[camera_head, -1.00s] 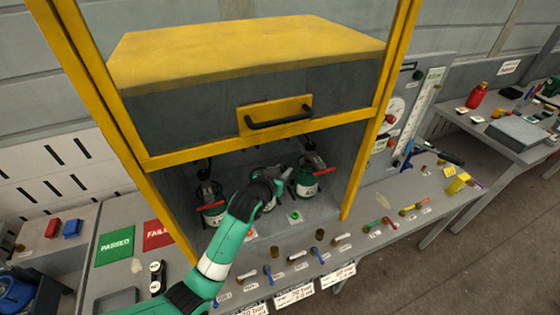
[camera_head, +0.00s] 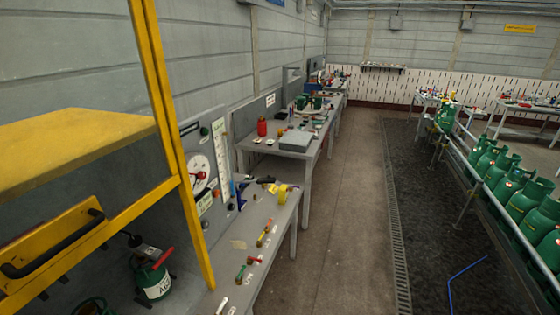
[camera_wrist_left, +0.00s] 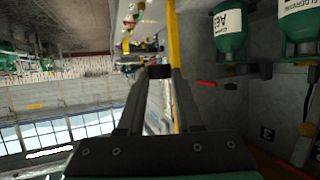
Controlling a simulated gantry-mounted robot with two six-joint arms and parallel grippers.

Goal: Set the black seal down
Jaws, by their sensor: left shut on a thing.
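The black seal (camera_wrist_left: 160,72) is a small dark piece between the fingertips of my left gripper (camera_wrist_left: 159,78) in the left wrist view. The gripper is shut on it and holds it up, clear of any surface I can make out. Green cylinders with white labels (camera_wrist_left: 230,22) (camera_wrist_left: 299,20) are to the right of the fingers in that view. My left gripper is outside the head view, and my right gripper is in neither view.
The yellow-framed cabinet (camera_head: 170,130) stands at left in the head view, with a green cylinder (camera_head: 153,280) inside. Beside it are a gauge panel (camera_head: 200,170) and a grey bench (camera_head: 285,215) with small coloured tools. A floor aisle (camera_head: 345,220) is clear. Green cylinders (camera_head: 520,200) line the right.

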